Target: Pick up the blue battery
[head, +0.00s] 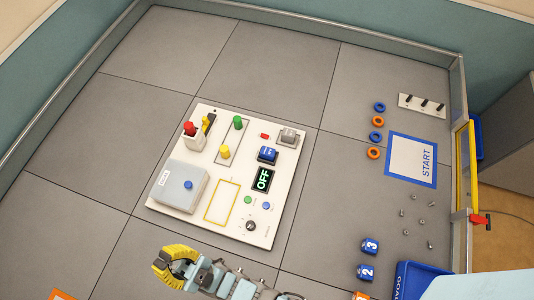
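My gripper (168,265), with yellow fingers, is at the bottom of the head view, below the panel's lower left edge. It is apart from the blue block, its fingers look spread, and I see nothing held between them.
The panel also carries a grey box (180,186), a grey block (289,135), and red, yellow and green knobs. Blue and orange rings (376,137), a START mat (398,160) and numbered blue cubes (370,246) lie to the right. The floor left of the panel is clear.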

